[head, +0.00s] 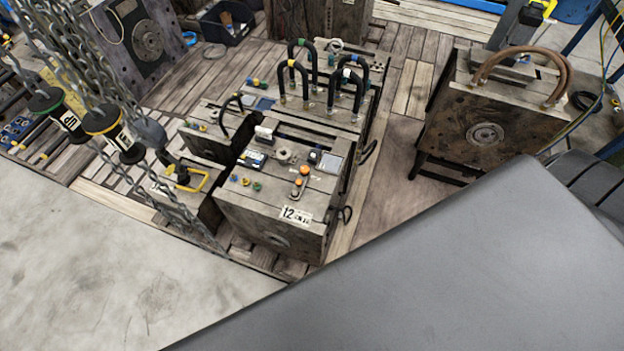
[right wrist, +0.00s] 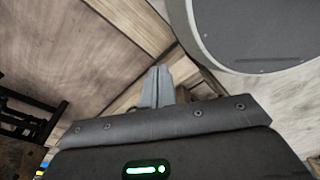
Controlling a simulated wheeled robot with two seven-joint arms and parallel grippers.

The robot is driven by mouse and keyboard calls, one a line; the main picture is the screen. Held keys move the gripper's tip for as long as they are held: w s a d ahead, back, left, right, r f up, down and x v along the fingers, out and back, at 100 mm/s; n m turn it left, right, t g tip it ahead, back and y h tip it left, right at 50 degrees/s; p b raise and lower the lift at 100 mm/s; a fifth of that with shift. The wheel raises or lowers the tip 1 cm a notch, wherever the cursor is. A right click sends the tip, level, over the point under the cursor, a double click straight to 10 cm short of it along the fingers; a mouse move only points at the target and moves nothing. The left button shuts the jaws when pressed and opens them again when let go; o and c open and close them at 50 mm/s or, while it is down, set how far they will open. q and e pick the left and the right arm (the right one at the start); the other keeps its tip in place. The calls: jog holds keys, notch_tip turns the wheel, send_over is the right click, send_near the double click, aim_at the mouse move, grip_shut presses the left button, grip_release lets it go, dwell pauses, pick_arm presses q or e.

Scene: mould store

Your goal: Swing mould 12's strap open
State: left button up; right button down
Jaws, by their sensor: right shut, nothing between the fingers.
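Mould 12 (head: 270,218) is a grey-brown steel block in the middle of the head view, upright on the plank floor, with a white label reading 12 (head: 296,215) on its top front edge. On its top, a small narrow piece with orange ends (head: 300,182) looks like the strap; it is too small to tell how it lies. My right gripper (right wrist: 158,86) shows only in the right wrist view, shut and empty, with plank flooring beyond its fingertips. It is not seen near the mould. My left gripper is not in view.
Another mould (head: 490,115) with brown hoses stands on a dark stand at right. Bare concrete (head: 70,270) lies at front left.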

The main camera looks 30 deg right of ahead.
jog(key=w+d+r+m+t+y+b, duration=0.1)
jog(key=w+d+r+m+t+b, duration=0.15)
jog(key=w, duration=0.65)
jog(key=w+d+r+m+t+b, duration=0.1)
jog(key=w+d+r, duration=0.2)
jog(key=w, duration=0.5)
jog(key=w+d+r+m+t+y+b, duration=0.1)
jog(key=w+d+r+m+t+b, duration=0.15)
jog(key=w, duration=0.65)
jog(key=w+a+r+m+y+b, duration=0.1)
jog(key=w+r, duration=0.4)
jog(key=r, duration=0.5)
jog(key=w+a+r+m+y+b, duration=0.2)
jog(key=w+r+m+y+b, duration=0.1)
jog(key=r, duration=0.6)
jog(key=shift+w+r+m, duration=0.35)
jog(key=shift+w+m, duration=0.35)
jog(key=shift+w, duration=0.45)
jog(key=shift+a, duration=0.1)
